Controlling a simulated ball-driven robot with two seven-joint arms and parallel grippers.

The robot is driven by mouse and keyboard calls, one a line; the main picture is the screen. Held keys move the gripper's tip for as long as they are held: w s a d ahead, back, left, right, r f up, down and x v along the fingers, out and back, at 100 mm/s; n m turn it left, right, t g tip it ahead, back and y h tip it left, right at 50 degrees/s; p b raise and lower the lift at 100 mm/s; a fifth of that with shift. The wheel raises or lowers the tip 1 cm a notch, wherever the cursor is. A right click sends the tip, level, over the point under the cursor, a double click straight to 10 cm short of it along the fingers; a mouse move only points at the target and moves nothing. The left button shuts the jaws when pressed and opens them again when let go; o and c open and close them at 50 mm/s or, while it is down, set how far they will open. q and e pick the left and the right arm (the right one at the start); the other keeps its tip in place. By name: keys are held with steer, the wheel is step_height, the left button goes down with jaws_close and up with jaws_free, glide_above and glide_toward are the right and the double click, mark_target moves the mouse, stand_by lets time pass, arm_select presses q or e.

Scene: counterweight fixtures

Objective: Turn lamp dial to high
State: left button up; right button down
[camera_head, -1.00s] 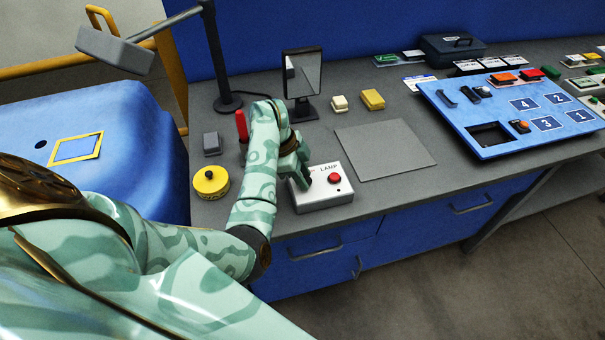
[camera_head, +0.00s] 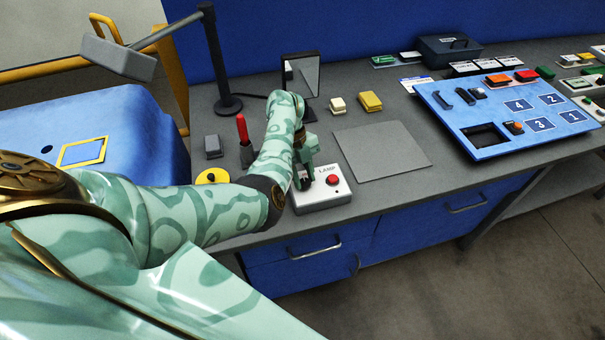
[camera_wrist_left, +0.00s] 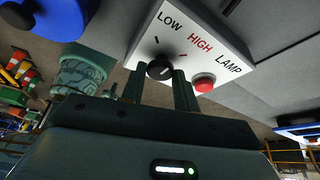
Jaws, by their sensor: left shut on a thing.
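The lamp box (camera_head: 322,198), light grey with a red button (camera_head: 332,180), sits at the front edge of the bench. In the left wrist view the box (camera_wrist_left: 232,52) shows the words LOW, HIGH and LAMP, with HIGH in red. Its black round dial (camera_wrist_left: 160,68) sits below the marks for LOW and HIGH. A pale mark shows on the dial, but I cannot tell which word it points to. My left gripper (camera_head: 303,184) is shut on the dial, with a finger on each side (camera_wrist_left: 160,84). In the head view my gripper hides the dial. My right gripper is out of view.
A red-handled tool (camera_head: 242,130), a grey block (camera_head: 212,146) and a yellow round part (camera_head: 211,176) stand left of my arm. A mirror (camera_head: 303,78) and lamp stand (camera_head: 228,103) are behind. A grey mat (camera_head: 381,150) and blue panel (camera_head: 465,130) lie right.

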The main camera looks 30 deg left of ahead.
arm_select(q)
steer(key=m, duration=0.2)
steer(key=m+g+y, duration=0.1)
steer(key=m, duration=0.1)
steer(key=shift+w+m, duration=0.2)
steer(key=shift+m, duration=0.1)
steer(key=shift+d+m+g+y, duration=0.15)
steer(key=shift+m+g+y, duration=0.45)
steer(key=shift+m, duration=1.2)
steer(key=o, duration=1)
steer(key=shift+w, duration=0.1)
steer(key=shift+c, duration=0.2)
steer(key=p+v, duration=0.1)
steer(key=v, duration=1.5)
steer(key=shift+w, duration=0.2)
